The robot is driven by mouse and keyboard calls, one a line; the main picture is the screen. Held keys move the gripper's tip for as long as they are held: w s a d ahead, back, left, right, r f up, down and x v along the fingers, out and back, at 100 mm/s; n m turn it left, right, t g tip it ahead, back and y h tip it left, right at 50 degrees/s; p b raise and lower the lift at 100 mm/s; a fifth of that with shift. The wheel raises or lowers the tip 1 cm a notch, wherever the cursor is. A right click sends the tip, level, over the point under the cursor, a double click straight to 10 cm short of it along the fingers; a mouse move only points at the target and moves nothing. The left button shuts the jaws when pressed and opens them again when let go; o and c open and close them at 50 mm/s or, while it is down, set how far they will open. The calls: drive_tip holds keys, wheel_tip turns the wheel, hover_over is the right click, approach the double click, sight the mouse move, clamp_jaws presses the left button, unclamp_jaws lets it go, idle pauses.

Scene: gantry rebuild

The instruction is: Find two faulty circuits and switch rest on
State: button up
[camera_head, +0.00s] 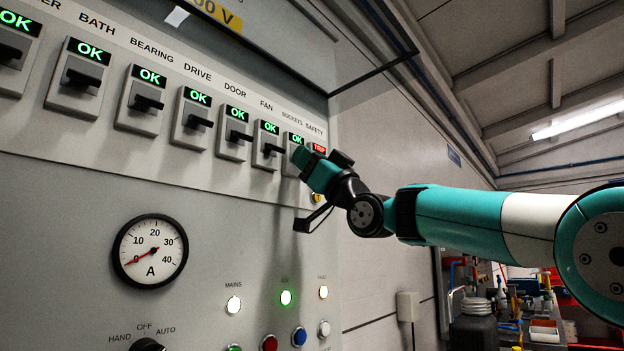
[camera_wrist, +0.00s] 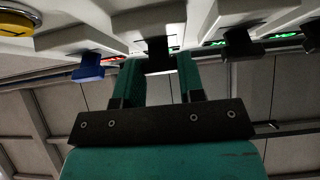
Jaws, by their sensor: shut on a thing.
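A row of breakers runs along the panel in the head view. The BATH (camera_head: 80,80), BEARING (camera_head: 147,102), DRIVE (camera_head: 198,122), DOOR (camera_head: 236,135) and FAN (camera_head: 270,148) breakers show green OK. The SOCKETS sign (camera_head: 296,138) also reads OK. The SAFETY sign (camera_head: 318,148) is red and seems to read TRIP. My gripper (camera_head: 302,158) is at the SOCKETS breaker, hiding much of it and the SAFETY breaker. In the wrist view, my gripper (camera_wrist: 160,72) is shut on a black lever (camera_wrist: 160,52), apparently the SOCKETS lever. A blue lever (camera_wrist: 88,68) is beside it.
An ammeter (camera_head: 151,250) points near 0. A yellow button (camera_wrist: 14,24) sits near the blue lever. Neighbouring levers stand close to my fingers.

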drive_tip(key=shift+w+a+f+t+y+b, duration=0.1)
drive_tip(key=shift+f+t+y+b, duration=0.25)
drive_tip(key=shift+t+y+b, duration=0.2)
drive_tip(key=shift+r, duration=0.1)
drive_tip(key=o, duration=0.9)
drive_tip(key=shift+o, duration=0.2)
drive_tip(key=b+v, duration=0.9)
drive_tip(key=v, duration=0.8)
drive_tip(key=shift+f+b, duration=0.2)
drive_tip(key=shift+b, duration=0.15)
